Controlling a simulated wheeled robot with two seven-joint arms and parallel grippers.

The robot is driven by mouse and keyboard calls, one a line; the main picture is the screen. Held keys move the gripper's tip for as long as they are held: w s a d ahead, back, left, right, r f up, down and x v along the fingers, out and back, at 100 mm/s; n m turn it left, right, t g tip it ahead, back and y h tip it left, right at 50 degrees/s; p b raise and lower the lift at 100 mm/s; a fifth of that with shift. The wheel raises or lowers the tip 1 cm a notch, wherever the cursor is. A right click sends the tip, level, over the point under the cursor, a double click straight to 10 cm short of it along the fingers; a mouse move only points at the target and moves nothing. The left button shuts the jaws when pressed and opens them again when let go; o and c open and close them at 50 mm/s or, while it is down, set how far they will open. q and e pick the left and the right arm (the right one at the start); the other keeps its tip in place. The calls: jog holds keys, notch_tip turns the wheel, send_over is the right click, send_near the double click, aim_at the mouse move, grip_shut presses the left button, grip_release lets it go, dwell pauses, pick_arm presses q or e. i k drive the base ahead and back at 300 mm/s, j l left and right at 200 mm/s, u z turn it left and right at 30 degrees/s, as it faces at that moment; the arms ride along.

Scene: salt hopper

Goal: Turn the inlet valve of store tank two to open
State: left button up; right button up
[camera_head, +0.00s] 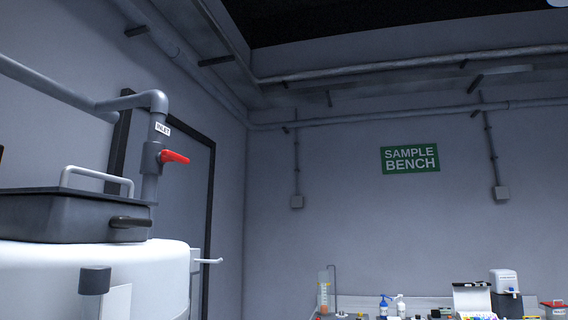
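A grey inlet pipe (152,110) comes from the left, bends down and runs to the top of a white tank (150,270) at the lower left. A white label reading INLET (163,129) is on the pipe. Below it, the inlet valve (151,158) has a red lever handle (175,157) that points right, roughly across the vertical pipe. No number for the tank can be read here. Neither of my grippers is in view.
A dark box-shaped lid (60,216) with a light handle (97,178) sits on the tank. A dark door frame (209,190) stands behind the pipe. A bench with bottles (383,306) lies at the lower right under a green SAMPLE BENCH sign (410,158).

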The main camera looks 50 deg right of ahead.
aim_at(167, 155)
jog(key=z, duration=1.05)
jog(key=i+l+u, duration=0.15)
